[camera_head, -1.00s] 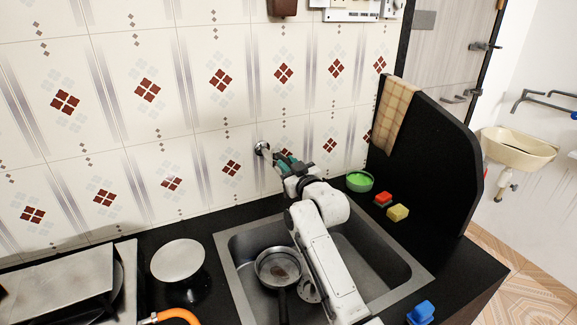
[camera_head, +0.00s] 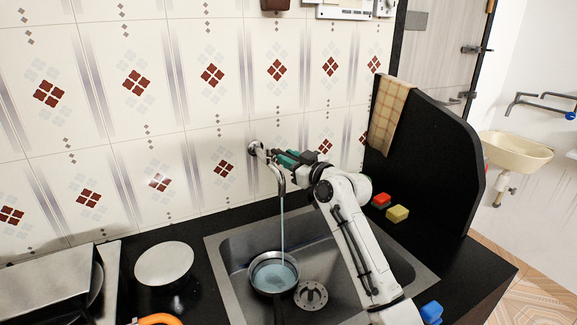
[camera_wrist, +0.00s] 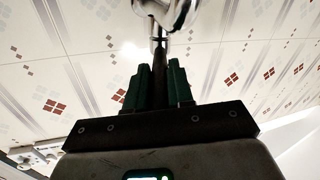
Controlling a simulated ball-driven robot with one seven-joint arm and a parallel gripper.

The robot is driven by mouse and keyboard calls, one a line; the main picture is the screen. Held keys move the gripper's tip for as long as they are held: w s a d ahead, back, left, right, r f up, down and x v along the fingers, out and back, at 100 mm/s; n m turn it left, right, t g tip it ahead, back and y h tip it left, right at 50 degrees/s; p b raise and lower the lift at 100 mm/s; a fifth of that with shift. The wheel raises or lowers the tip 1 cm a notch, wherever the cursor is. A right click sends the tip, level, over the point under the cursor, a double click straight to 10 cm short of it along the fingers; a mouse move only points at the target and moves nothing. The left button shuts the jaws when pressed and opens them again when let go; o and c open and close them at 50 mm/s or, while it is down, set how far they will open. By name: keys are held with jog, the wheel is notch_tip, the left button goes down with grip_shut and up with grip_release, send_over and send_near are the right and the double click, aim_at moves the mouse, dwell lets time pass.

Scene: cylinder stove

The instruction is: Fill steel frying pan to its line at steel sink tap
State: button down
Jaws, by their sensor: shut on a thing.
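The steel frying pan (camera_head: 252,276) sits in the left part of the steel sink, with its handle toward the front. A stream of water (camera_head: 283,228) falls from the steel sink tap (camera_head: 281,183) into the pan. Bluish water (camera_head: 275,274) covers the pan's bottom; I cannot make out a fill line. My gripper (camera_head: 284,158) is at the wall-mounted tap, its green fingers shut on the tap's handle. In the wrist view, the gripper (camera_wrist: 158,82) points at the tap (camera_wrist: 166,12), and a thin part of the handle (camera_wrist: 158,46) shows between the fingers.
The sink (camera_head: 226,272) has a drain (camera_head: 311,296) right of the pan. A yellow sponge (camera_head: 398,214) and a red one (camera_head: 381,200) lie by the black partition (camera_head: 440,160). A round-topped object (camera_head: 165,263) stands left of the sink. A blue object (camera_head: 431,312) is front right.

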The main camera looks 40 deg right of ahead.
jog(key=shift+r, duration=0.1)
jog(key=c, duration=1)
grip_release()
jog(key=s+b, duration=0.1)
jog(key=s, duration=0.9)
jog(key=shift+s+a+b, duration=0.2)
jog(key=shift+s+b, duration=0.1)
jog(key=shift+s, duration=0.1)
